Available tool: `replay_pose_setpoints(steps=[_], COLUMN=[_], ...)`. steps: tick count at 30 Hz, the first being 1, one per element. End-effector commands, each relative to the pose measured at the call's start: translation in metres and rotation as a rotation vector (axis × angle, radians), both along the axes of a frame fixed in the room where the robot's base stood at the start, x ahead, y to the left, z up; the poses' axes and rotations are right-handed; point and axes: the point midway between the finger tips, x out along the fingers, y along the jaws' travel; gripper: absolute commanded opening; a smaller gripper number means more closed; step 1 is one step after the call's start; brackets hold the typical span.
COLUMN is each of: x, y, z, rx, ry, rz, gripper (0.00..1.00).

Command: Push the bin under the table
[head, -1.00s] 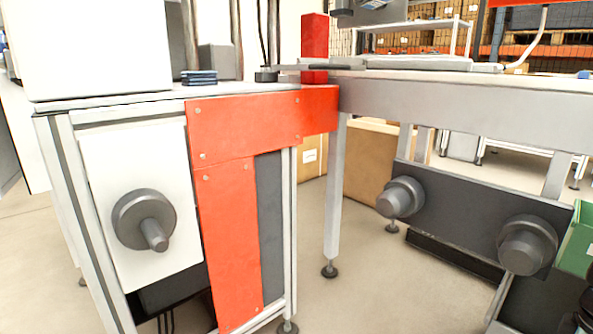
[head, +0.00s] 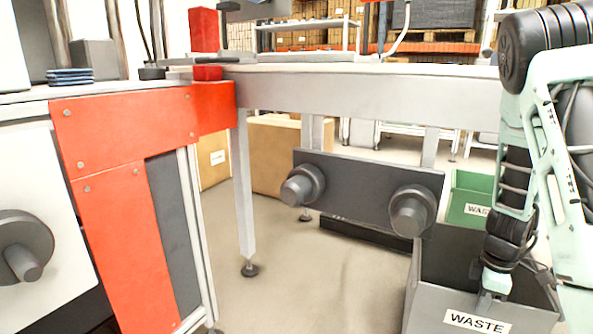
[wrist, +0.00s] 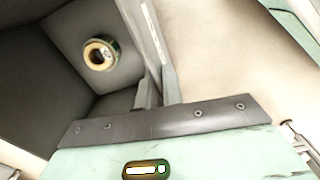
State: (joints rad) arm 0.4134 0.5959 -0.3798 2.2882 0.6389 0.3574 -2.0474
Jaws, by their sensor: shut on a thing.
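A grey bin (head: 427,303) with a WASTE label stands on the floor at the lower right of the head view, in front of the table (head: 370,98). My gripper (head: 492,291) reaches down to the bin's near wall. In the wrist view my gripper (wrist: 157,88) is shut on the bin's wall, one finger on each side of the rim. A small roll (wrist: 101,53) with a pale ring lies inside the bin. The bin's lower front is cut off by the head view's edge.
A green WASTE bin (head: 472,196) stands behind the grey bin, beyond the table front. A dark panel with two round knobs (head: 368,188) hangs below the tabletop, left of the grey bin. A table leg (head: 243,195) and red-fronted cabinet (head: 120,235) stand left. Floor (head: 310,275) between is clear.

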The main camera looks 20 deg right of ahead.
Motion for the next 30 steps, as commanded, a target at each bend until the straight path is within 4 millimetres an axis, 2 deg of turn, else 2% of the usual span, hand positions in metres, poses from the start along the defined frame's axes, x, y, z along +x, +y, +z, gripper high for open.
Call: replay_pose_setpoints(steps=[18,30], x=[-0.006,-0.008], y=[-0.035,-0.049], z=[0.0,0.0], rx=[-0.005,-0.006], ry=[-0.002,-0.002], rz=[-0.005,-0.005], gripper=[0.0,0.0])
